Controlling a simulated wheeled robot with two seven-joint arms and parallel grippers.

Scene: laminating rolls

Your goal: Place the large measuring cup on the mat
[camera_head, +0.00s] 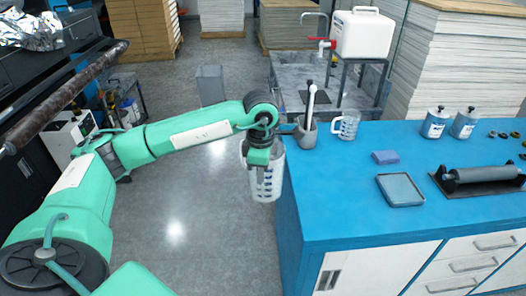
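A large clear measuring cup (266,186) with white markings hangs in the air just left of the blue counter's left edge. My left gripper (259,160) points down at the cup's top and appears shut on it; the fingertips are partly hidden, so the exact grip spot is unclear. A smaller clear measuring cup (348,126) stands near the counter's back left. My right gripper is not in view.
On the blue counter (335,205), a grey pot (305,133) with a white-handled tool stands beside the small cup. The counter's front left is clear.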

